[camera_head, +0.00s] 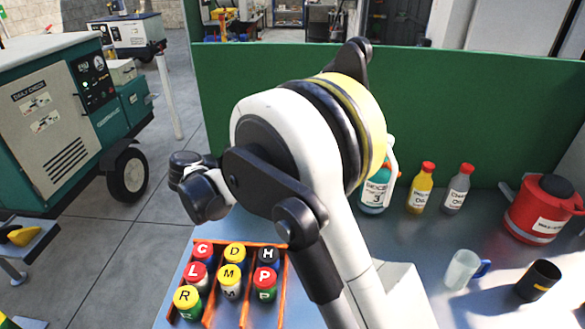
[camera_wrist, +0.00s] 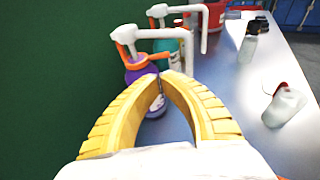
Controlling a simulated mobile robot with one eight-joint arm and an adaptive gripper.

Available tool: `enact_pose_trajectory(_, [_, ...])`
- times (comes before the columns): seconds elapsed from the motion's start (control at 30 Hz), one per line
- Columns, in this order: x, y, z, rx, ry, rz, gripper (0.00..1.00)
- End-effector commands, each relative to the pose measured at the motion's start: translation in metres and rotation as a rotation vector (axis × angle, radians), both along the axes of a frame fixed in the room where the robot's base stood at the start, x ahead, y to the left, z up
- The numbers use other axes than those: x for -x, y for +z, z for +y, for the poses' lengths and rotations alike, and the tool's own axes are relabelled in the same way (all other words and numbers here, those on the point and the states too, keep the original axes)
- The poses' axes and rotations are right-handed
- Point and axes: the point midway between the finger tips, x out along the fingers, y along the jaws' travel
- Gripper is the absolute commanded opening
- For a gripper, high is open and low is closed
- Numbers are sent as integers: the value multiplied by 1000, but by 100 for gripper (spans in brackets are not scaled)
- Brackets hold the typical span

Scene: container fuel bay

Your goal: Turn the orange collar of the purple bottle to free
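The purple bottle (camera_wrist: 139,69) stands in front of the green wall in the wrist view. It has an orange collar (camera_wrist: 123,52) and a white pump head with a spout pointing right. My gripper (camera_wrist: 164,76) has thick yellow fingers that curve together at the tips, just to the right of and nearer than the collar. The tips look closed with nothing seen between them. They overlap the bottle in the picture, and I cannot tell if they touch it. The bottle's lower part shows between the fingers. In the head view my arm hides the bottle and gripper.
A teal pump bottle (camera_head: 374,194) stands by the green wall (camera_head: 470,125), right behind the purple one in the wrist view. Yellow (camera_head: 420,192) and grey (camera_head: 456,190) bottles, a red container (camera_head: 540,212), a clear cup (camera_head: 462,271) and a black mug (camera_head: 537,281) stand right. An orange rack (camera_head: 283,290) holds lettered jars.

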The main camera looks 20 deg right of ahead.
Motion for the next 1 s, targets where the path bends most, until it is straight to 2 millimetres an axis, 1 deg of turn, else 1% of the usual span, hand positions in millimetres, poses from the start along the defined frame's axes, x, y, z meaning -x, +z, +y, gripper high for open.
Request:
enact_pose_trajectory(0.03, [0,-6,-10,0,-2,0,0])
enact_pose_trajectory(0.3, [-6,-23,-66,-1,-2,-1,0])
enact_pose_trajectory(0.5, [-8,-32,-97,-2,-2,-2,0])
enact_pose_trajectory(0.6, [-10,-34,-107,-2,-1,-3,0])
enact_pose_trajectory(0.7, [-10,-35,-111,-2,0,-2,0])
enact_pose_trajectory(1.0, [-11,-34,-113,-2,1,-2,0])
